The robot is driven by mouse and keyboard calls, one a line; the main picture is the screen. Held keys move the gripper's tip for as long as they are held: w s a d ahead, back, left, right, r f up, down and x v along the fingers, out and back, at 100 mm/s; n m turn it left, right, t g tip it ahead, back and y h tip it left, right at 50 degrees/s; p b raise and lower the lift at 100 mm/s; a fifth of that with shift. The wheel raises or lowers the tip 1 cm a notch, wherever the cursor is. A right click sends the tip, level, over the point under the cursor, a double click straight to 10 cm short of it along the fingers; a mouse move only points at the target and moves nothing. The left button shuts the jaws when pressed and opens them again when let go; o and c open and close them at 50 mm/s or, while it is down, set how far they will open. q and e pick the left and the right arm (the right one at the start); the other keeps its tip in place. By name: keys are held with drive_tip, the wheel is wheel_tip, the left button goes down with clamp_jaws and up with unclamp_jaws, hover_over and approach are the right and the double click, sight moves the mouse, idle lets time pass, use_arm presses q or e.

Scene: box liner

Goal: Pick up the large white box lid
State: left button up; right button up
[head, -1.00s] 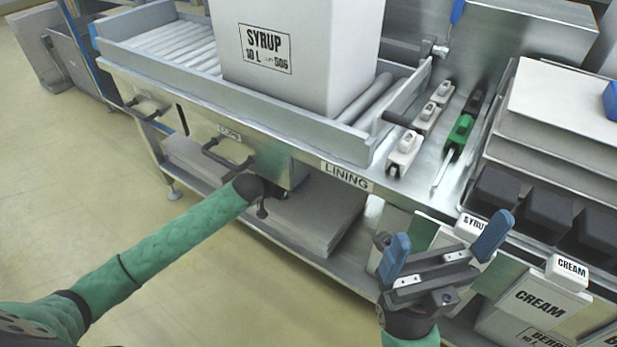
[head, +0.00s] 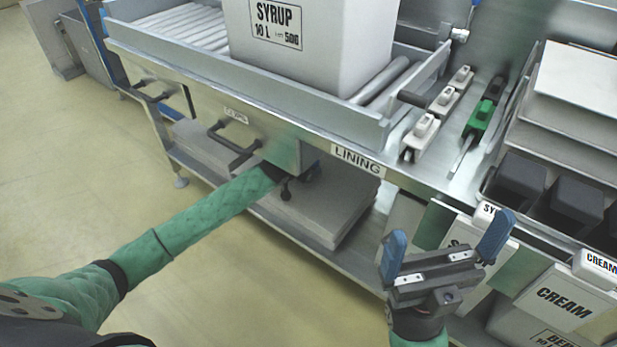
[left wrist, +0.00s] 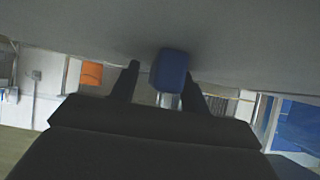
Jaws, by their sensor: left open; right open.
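No piece is clearly a separate lid. Flat pale panels (head: 315,212) lie stacked on the lower shelf under the bench; I cannot tell whether the lid is among them. A large white box marked SYRUP (head: 335,65) stands upright on the roller bed, its top cut off by the frame. My left arm reaches to the bench front, above the panels, and its gripper is mostly hidden there. In the left wrist view my left gripper (left wrist: 172,78) shows a blue fingertip close under a broad grey surface (left wrist: 230,40); contact is unclear. My right gripper (head: 447,250) is open and empty.
Drawer handles (head: 235,148) stick out from the bench front near my left arm. Sealing tools (head: 480,118) lie on the bench top at right. Labelled bins (head: 560,297) stand beside my right gripper.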

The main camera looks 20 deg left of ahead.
use_arm(q)
drive_tip(key=shift+r, duration=0.1)
clamp_jaws()
